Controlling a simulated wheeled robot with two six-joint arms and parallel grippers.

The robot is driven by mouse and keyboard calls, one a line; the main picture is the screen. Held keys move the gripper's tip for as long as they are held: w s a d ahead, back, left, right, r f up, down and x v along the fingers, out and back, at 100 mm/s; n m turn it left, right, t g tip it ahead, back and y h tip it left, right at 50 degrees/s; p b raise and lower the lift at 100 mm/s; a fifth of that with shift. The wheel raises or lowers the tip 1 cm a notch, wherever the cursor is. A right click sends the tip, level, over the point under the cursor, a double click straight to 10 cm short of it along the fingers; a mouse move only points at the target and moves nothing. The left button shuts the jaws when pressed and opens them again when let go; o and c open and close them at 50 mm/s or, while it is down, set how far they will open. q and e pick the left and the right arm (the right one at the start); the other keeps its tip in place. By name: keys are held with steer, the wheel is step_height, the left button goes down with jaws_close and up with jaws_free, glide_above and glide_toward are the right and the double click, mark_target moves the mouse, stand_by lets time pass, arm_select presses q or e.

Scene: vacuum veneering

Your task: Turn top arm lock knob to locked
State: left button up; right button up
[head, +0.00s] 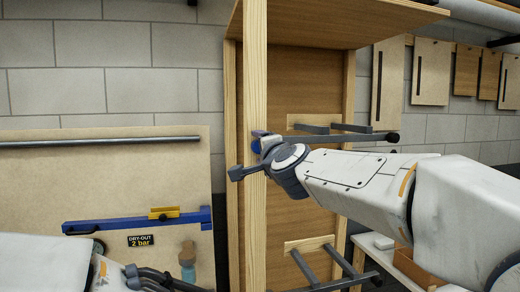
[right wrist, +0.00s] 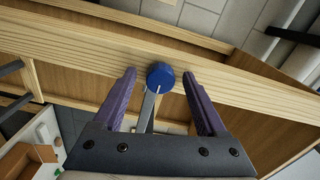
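The blue lock knob (right wrist: 160,76) of the top arm is a round, faceted knob at the front of a pale wooden upright (right wrist: 240,88). A thin pale line shows on the knob's lower edge, and a grey bar (right wrist: 149,108) runs from below it toward my wrist. My right gripper (right wrist: 159,74) is open, its two purple fingertips on either side of the knob with a gap to each. In the head view the right gripper (head: 247,153) is at the upright, and the knob (head: 256,147) is partly hidden by it.
Grey top arms (head: 345,130) reach out behind my right wrist; lower arms (head: 330,275) sit below. A board (head: 100,185) with a blue rail (head: 135,222) stands at left. Wooden panels (head: 430,72) hang at right.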

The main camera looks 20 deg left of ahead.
steer(key=b+v, duration=0.2)
steer(key=v, duration=0.8)
steer(key=shift+s+d, duration=0.2)
